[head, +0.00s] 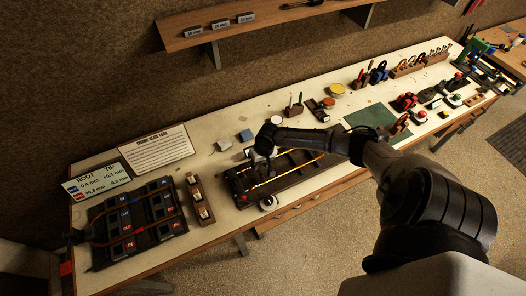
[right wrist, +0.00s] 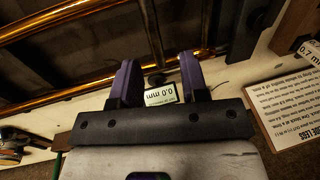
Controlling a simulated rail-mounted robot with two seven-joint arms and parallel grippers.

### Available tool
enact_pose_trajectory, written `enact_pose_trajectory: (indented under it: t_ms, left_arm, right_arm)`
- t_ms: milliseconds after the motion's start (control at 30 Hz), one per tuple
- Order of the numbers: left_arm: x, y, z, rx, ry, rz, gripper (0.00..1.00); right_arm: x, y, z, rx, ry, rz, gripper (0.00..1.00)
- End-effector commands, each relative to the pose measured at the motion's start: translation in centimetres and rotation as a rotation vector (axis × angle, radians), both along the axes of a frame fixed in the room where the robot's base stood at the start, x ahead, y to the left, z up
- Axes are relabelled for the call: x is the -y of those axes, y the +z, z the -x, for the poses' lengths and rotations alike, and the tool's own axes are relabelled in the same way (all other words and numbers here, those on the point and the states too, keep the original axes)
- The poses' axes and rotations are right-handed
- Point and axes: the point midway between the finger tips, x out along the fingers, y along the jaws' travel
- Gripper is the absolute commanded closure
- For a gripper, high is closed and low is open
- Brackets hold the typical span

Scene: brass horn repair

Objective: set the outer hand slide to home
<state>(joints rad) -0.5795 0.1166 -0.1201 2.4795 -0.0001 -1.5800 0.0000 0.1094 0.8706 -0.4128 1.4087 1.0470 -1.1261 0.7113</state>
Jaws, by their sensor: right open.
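The brass hand slide (head: 290,173) lies in a dark tray (head: 325,178) on the bench, its long tubes running lengthwise. In the right wrist view its shiny tubes (right wrist: 60,93) cross the upper left. My right gripper (head: 262,154) is over the left end of the tray, pointing down. In the right wrist view its two purple fingers (right wrist: 158,65) are apart, with no object clearly held between them. A small display (right wrist: 161,95) reading 0.0 mm shows between the fingers. I cannot tell whether they touch the slide. My left gripper is not in view.
A printed card (head: 156,149) and a root/tip sign (head: 97,179) stand at the back left. A dark fixture (head: 137,222) and a wooden block rack (head: 200,200) are left of the tray. A green mat (head: 371,117) and several tools lie to the right. A shelf (head: 235,27) hangs above.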

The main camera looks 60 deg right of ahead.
Motion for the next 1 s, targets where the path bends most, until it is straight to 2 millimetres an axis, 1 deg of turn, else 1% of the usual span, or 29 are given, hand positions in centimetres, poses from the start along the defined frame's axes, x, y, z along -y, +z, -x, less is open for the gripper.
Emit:
enact_pose_trajectory:
  t_ms: [33,200,400,500,700,1000]
  left_arm:
    - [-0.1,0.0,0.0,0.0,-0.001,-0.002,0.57]
    - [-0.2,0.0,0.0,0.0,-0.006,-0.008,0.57]
    - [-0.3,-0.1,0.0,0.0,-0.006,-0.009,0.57]
    - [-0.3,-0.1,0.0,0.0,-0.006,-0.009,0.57]
    - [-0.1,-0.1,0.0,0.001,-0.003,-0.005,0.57]
    - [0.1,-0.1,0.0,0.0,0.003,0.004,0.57]
  right_arm:
    - [0.3,1.1,0.1,0.001,0.002,0.003,0.59]
    - [0.8,4.4,0.5,0.001,0.002,0.003,0.59]
    - [1.3,7.6,0.9,0.001,0.002,0.003,0.59]
    - [1.5,8.7,1.0,0.0,0.001,0.001,0.59]
    - [1.6,9.9,1.2,0.0,-0.001,0.0,0.59]
    - [1.6,10.1,1.2,0.0,0.0,0.0,0.59]
